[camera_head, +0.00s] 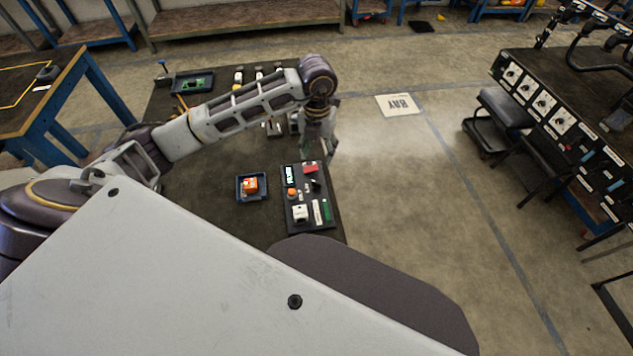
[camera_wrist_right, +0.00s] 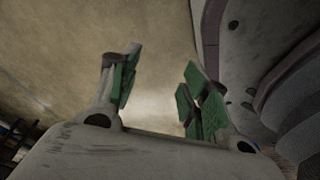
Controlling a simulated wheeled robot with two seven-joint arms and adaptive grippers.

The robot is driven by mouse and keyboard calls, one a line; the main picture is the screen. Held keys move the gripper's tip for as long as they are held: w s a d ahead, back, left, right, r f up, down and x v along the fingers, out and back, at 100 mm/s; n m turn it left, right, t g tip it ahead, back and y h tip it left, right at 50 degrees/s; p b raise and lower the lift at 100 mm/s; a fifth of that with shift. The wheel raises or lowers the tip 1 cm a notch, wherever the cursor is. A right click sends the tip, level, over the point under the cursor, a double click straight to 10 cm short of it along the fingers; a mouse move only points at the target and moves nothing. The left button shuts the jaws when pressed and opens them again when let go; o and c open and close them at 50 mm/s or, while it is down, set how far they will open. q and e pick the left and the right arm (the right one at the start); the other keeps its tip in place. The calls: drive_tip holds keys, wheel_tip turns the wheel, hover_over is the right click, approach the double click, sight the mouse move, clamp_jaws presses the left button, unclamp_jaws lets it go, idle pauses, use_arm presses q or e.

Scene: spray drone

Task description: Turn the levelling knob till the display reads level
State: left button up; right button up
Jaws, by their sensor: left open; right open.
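A dark panel (camera_head: 290,226) lies near the right edge of the dark table top. A small lit display (camera_head: 290,174) is on its far left part; its reading is too small to make out. A round orange part (camera_head: 292,193) and a white block (camera_head: 300,213) sit below the display. I cannot tell which part is the levelling knob. My left gripper (camera_head: 318,152) points down over the far end of the panel, open; whether it touches anything is unclear. My right gripper (camera_wrist_right: 158,98) shows in the right wrist view, open and empty, with green finger pads.
A blue tray (camera_head: 241,197) with an orange block (camera_head: 250,184) stands left of the panel. A dark tray (camera_head: 207,75) with a green board lies at the table's far end, with several small items near it.

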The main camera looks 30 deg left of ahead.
sight(316, 182)
use_arm(q)
drive_tip(key=shift+w+a+f+b, duration=0.25)
drive_tip(key=shift+f+b, duration=0.25)
drive_tip(key=shift+f, duration=0.1)
drive_tip(key=shift+w+a+f+b, duration=0.25)
drive_tip(key=shift+f+b, duration=0.2)
drive_tip(key=shift+f, duration=0.15)
use_arm(e)
drive_tip(key=shift+w+a+f, duration=0.15)
drive_tip(key=shift+w+f, duration=0.15)
drive_tip(key=shift+w, duration=0.35)
drive_tip(key=shift+w+a+f, duration=0.1)
drive_tip(key=shift+w+f, duration=0.2)
drive_tip(key=shift+w, duration=0.35)
use_arm(q)
wheel_tip(316, 182, down, 13)
drive_tip(key=shift+r+b, duration=0.1)
drive_tip(key=shift+b, duration=0.5)
drive_tip(key=shift+f, duration=0.5)
use_arm(e)
drive_tip(key=shift+w+a+r, duration=0.9)
drive_tip(key=shift+a+r, duration=0.2)
drive_tip(key=shift+w+d, duration=0.1)
drive_tip(key=shift+w, duration=0.05)
